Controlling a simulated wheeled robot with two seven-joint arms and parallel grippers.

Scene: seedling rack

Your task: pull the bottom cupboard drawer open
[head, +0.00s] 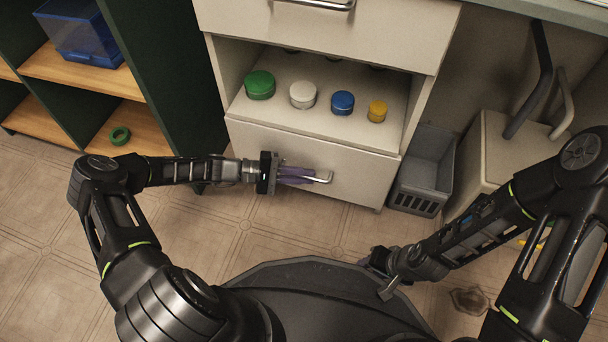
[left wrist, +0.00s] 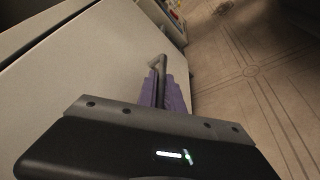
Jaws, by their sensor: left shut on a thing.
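The bottom drawer (head: 350,169) of the white cupboard has a pale front, which looks flush with the cupboard. Its metal bar handle (head: 328,178) sits at the middle of the front. My left gripper (head: 305,177), with purple fingers, is shut on the handle; the handle's right end sticks out past the fingers. The left wrist view shows the fingers (left wrist: 166,92) around the bar (left wrist: 157,62), close beside the drawer front (left wrist: 85,70). My right gripper (head: 384,276) is low over the floor, away from the drawer; its jaw opening is unclear.
An open shelf above the drawer holds green (head: 260,85), white (head: 303,95), blue (head: 342,103) and yellow (head: 377,111) lidded jars. A grey crate (head: 424,172) stands close to the drawer's right. Dark green shelving (head: 165,75) stands left. The tiled floor before the drawer is clear.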

